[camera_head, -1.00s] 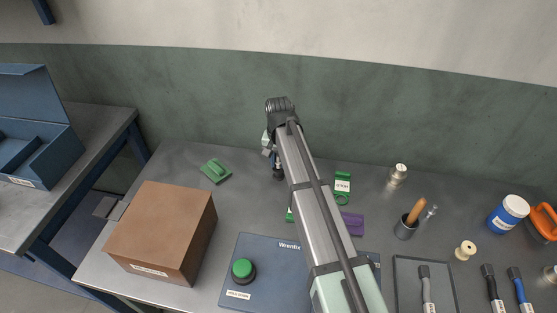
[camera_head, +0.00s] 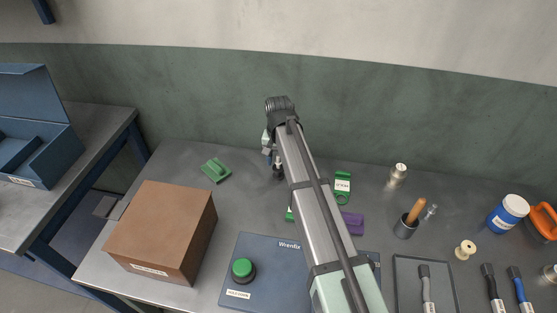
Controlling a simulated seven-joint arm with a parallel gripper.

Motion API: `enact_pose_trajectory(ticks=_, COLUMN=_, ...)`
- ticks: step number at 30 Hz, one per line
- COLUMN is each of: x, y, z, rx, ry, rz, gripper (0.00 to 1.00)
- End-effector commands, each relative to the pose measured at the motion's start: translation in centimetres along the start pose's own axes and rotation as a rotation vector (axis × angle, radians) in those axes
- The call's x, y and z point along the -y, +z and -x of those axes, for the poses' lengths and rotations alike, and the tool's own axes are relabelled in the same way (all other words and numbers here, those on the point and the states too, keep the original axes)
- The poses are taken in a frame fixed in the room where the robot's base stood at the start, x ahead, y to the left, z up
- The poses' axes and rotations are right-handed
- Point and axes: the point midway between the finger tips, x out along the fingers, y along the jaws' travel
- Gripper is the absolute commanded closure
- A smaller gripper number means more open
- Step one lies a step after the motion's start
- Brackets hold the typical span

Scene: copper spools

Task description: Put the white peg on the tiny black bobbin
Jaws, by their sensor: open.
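My gripper (camera_head: 269,156) hangs at the far end of my arm, low over the back of the bench and left of my forearm. It is small and partly hidden by the arm; it is open. A small dark shape (camera_head: 278,173) shows just below and right of it, and I cannot tell whether it is the black bobbin or part of the gripper. I cannot make out the white peg, which may be hidden behind my arm. A cream spool (camera_head: 465,250) stands on the right of the bench.
A brown box (camera_head: 163,230) stands at the front left. A blue-grey board (camera_head: 262,284) with a green button (camera_head: 242,268) is at the front. A green block (camera_head: 215,171), a metal spool (camera_head: 398,173), a dark cup (camera_head: 405,229) and a grey tray (camera_head: 401,264) stand around.

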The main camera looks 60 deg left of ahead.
Motion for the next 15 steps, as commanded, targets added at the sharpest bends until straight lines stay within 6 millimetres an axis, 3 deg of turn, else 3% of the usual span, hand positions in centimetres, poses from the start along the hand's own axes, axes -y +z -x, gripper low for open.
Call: enact_pose_trajectory(ticks=15, x=0.0, y=-0.1, z=8.5, rx=-0.002, ry=-0.001, rz=0.000, gripper=0.49)
